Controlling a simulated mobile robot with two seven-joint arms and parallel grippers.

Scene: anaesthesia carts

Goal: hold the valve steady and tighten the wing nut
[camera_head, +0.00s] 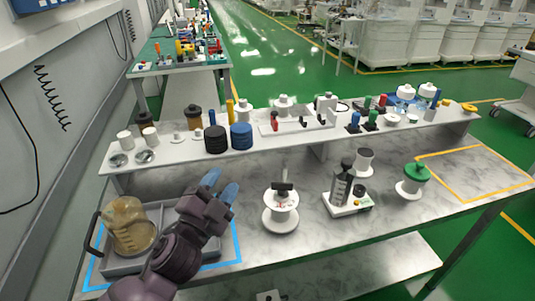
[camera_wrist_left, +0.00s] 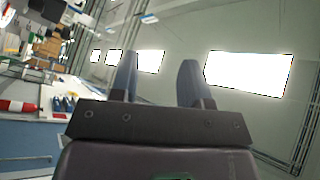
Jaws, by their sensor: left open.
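My left gripper (camera_head: 221,185) is open and empty, raised over the left part of the bench, with its blue fingers pointing up and away. In the left wrist view its two fingers (camera_wrist_left: 158,82) stand apart with nothing between them. A white flanged fitting with a dark crosspiece on top (camera_head: 281,219) stands upright on the bench, right of the gripper and apart from it. It may be the valve with its wing nut, but the detail is too small to tell. A white spool-like part with a green top (camera_head: 412,181) stands farther right. My right gripper is not in view.
A grey tray (camera_head: 188,258) inside a blue outline holds an amber jug (camera_head: 130,227). A dark cylinder on a white base (camera_head: 343,190) stands mid-bench. A raised shelf (camera_head: 270,144) crowded with parts runs behind. A yellow-outlined area (camera_head: 480,172) at right is empty.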

